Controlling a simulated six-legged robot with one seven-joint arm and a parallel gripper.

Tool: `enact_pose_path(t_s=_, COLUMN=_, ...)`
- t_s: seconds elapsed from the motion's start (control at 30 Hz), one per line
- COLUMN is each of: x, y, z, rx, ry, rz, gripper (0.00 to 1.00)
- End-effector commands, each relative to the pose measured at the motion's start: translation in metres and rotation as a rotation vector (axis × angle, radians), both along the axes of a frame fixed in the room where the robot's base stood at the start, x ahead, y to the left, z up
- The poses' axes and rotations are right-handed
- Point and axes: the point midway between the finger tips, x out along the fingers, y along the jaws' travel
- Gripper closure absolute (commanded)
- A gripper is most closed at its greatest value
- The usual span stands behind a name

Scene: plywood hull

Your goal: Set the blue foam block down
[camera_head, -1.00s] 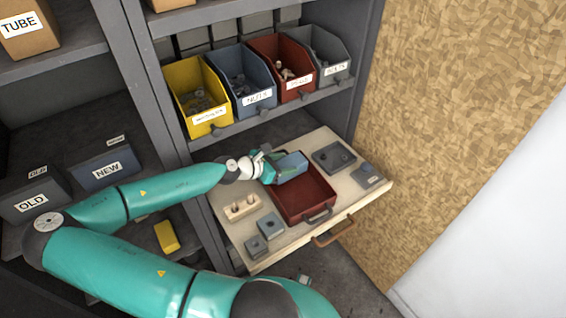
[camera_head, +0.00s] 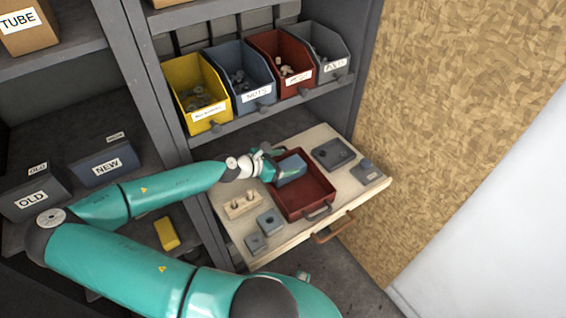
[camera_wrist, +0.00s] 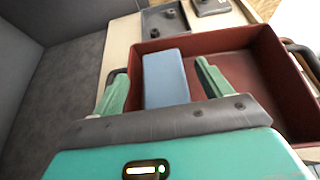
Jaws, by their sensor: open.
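The blue foam block (camera_head: 291,169) is in the red tray (camera_head: 318,186), at its back left part, on the pulled-out wooden drawer. In the wrist view the block (camera_wrist: 166,78) lies between the two green fingers of my gripper (camera_wrist: 161,70), with a gap on each side. The red tray's wall (camera_wrist: 285,75) also shows there. My gripper (camera_head: 272,161) reaches over the tray's left edge and is open around the block. The block's underside is hidden, so its contact with the tray floor cannot be seen.
On the drawer are a wooden peg holder (camera_head: 243,204), small grey blocks (camera_head: 269,221) at the front left, and a dark grey tray (camera_head: 334,154) at the back right. Labelled bins, including a yellow one (camera_head: 202,96), stand on the shelf above. A chipboard panel (camera_head: 450,120) stands at right.

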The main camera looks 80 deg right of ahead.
Motion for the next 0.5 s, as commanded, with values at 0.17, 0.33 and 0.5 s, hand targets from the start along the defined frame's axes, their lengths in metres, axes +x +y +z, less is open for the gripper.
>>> enact_pose_path(t_s=0.17, x=0.010, y=0.009, z=0.014, rx=0.000, ry=-0.002, rz=0.005, gripper=0.23)
enact_pose_path(t_s=0.33, x=0.030, y=0.032, z=0.029, rx=0.000, ry=-0.002, rz=0.006, gripper=0.23)
enact_pose_path(t_s=0.5, x=0.051, y=0.056, z=0.044, rx=-0.001, ry=-0.003, rz=0.005, gripper=0.23)
